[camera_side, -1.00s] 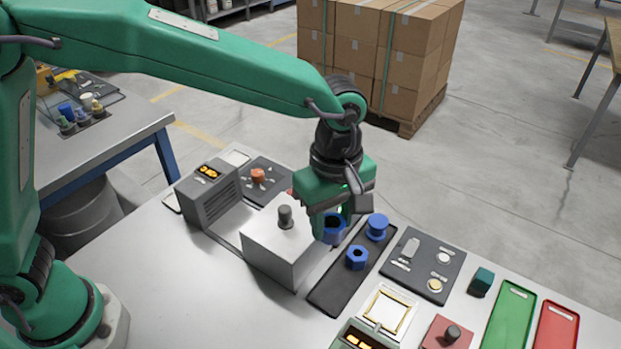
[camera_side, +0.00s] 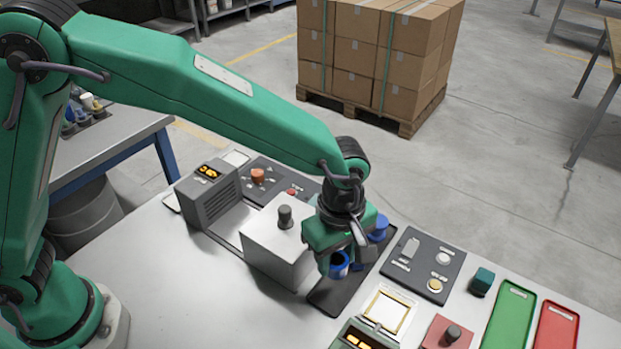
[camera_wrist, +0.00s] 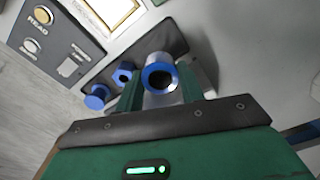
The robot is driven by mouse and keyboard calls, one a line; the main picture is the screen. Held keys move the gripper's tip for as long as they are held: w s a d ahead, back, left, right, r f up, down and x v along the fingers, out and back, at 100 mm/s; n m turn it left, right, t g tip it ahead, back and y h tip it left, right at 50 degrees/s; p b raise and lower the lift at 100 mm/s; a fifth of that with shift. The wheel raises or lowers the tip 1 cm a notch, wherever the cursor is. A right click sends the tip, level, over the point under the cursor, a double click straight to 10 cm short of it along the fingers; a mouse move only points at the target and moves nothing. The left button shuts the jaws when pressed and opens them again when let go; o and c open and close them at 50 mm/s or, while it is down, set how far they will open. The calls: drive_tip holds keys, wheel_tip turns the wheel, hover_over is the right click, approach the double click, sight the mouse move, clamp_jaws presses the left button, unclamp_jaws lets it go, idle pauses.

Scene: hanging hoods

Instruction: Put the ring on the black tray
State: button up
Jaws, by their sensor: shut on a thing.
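The blue ring (camera_side: 339,266) has a round dark hole and sits between the fingers of my gripper (camera_side: 341,254). In the wrist view the ring (camera_wrist: 158,67) is clasped from both sides by the gripper's green fingers (camera_wrist: 160,88). The black tray (camera_side: 322,298) lies on the bench, right of the white block, below the gripper. In the side view the ring overlaps the tray; I cannot tell whether they touch. The tray (camera_wrist: 166,38) also holds a blue hex nut (camera_wrist: 122,75) and a blue spool (camera_wrist: 98,95).
A white block with a dark knob (camera_side: 285,216) stands close left of the gripper. A dark panel (camera_side: 424,263) lies to the right, with a teal cube (camera_side: 482,281), a green tray (camera_side: 508,320) and a red tray (camera_side: 555,328) beyond it.

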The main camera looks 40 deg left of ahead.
drive_tip(key=shift+f, duration=3.2)
drive_tip(key=shift+f, duration=0.5)
drive_tip(key=o, duration=1.1)
drive_tip(key=shift+c, duration=0.2)
wheel_tip(320, 180, up, 7)
drive_tip(key=shift+r, duration=0.35)
